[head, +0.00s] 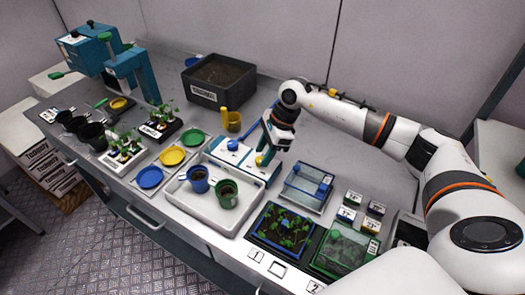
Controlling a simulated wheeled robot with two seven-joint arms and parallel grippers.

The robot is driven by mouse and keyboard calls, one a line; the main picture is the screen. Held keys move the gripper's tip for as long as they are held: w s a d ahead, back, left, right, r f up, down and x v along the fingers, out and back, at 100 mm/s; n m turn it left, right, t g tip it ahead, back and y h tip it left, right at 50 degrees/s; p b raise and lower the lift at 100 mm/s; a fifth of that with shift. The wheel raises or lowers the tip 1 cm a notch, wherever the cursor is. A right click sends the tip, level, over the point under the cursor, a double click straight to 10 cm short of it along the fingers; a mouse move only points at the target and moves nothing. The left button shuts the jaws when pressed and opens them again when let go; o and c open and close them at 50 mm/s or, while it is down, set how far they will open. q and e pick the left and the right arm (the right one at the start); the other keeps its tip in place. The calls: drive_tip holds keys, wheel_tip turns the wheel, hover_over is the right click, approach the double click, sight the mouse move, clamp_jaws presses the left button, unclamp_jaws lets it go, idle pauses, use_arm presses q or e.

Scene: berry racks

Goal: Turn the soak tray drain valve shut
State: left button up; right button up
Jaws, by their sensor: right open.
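The white soak tray (192,207) sits mid-bench with a blue pot (198,180) and a green pot (226,194) in it. Directly behind it is a white and blue valve block (230,153) with a blue lever (246,133) slanting up and a small yellow knob (259,161). My right gripper (266,157) is open, pointing down over the right end of this block, close to the yellow knob. I cannot tell whether it touches the knob, and its fingers partly hide the block. My left gripper is out of view.
A blue-lidded clear box (304,188) stands just right of the gripper. Seedling trays (283,228) are at the front right. A yellow mug (232,122) and a dark soil bin (219,80) stand behind. Coloured saucers (150,177) lie left of the tray.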

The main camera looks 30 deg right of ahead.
drive_tip(key=shift+x, duration=0.8)
clamp_jaws()
